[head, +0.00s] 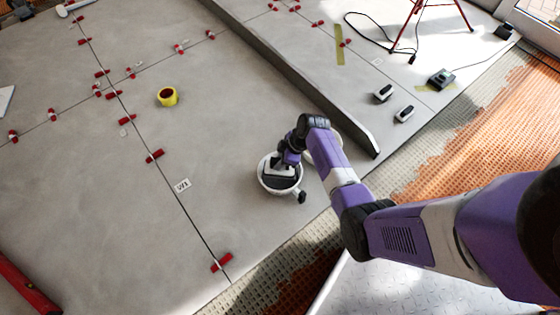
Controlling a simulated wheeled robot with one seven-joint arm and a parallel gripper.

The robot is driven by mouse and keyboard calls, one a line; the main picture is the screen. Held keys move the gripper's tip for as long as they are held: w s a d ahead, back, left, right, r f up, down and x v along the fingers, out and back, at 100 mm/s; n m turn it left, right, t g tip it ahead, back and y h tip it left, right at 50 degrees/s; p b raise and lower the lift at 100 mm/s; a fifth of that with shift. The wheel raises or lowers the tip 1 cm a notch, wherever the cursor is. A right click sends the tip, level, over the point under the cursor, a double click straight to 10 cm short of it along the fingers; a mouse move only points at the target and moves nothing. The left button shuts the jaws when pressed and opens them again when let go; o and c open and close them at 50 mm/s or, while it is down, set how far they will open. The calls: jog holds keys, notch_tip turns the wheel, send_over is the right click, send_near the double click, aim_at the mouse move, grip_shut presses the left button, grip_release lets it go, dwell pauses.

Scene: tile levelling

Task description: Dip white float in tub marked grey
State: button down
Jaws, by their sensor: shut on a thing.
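My gripper (287,159) is at the end of my purple arm, pointing down over a round white tub (263,183) with dark grey inside. The jaws are shut on a white and dark piece (279,171), which looks like the white float. It is at the tub's opening; I cannot tell whether it touches the contents. No marking on either tub is readable from here. The fingertips are mostly hidden by the wrist.
Two small black-and-white blocks (383,93) lie on the raised slab at right. A small label (182,184) lies left of the tub. A red tripod (405,40) stands at the back.

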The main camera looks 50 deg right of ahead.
jog(key=shift+r+p, duration=2.4)
jog(key=shift+r, duration=0.6)
